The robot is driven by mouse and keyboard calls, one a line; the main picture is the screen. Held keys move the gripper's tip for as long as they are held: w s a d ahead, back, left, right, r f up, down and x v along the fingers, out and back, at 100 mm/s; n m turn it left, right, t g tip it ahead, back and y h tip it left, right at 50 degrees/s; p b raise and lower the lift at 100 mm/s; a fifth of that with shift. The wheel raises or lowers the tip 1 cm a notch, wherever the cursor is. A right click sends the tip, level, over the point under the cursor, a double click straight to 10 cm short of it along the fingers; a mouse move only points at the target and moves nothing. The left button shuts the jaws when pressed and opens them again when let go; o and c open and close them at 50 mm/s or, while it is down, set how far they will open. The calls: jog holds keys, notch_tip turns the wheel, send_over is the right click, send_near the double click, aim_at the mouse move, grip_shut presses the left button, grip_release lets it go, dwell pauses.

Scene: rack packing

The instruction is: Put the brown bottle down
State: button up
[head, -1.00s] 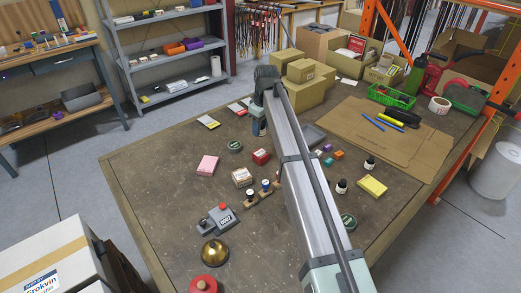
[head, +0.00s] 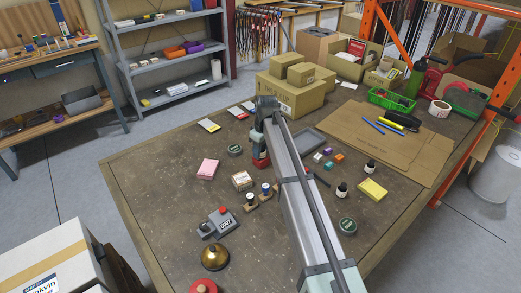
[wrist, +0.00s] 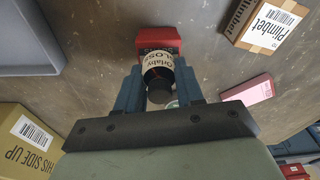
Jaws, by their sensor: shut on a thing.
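In the wrist view my gripper (wrist: 158,80) is shut on the brown bottle (wrist: 157,62), which has a cream label and a dark cap. The bottle overlaps a red box (wrist: 158,38) beyond it; I cannot tell whether they touch. A small wooden rack (head: 259,201) holding two small bottles stands just nearer the camera.
A labelled carton (head: 242,180) and a pink box (head: 207,169) lie left of my gripper. A grey tray (head: 308,141) is to the right. Small bottles (head: 342,191) stand beyond my arm. The left part of the table (head: 150,190) is bare.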

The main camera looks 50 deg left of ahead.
aim_at(264, 151)
jog(key=shift+f, duration=0.15)
jog(key=o, duration=1)
jog(key=shift+o, duration=0.2)
notch_tip(264, 151, up, 12)
jog(key=d, duration=0.1)
jog(key=shift+w+d, duration=0.15)
jog(key=shift+d, duration=0.05)
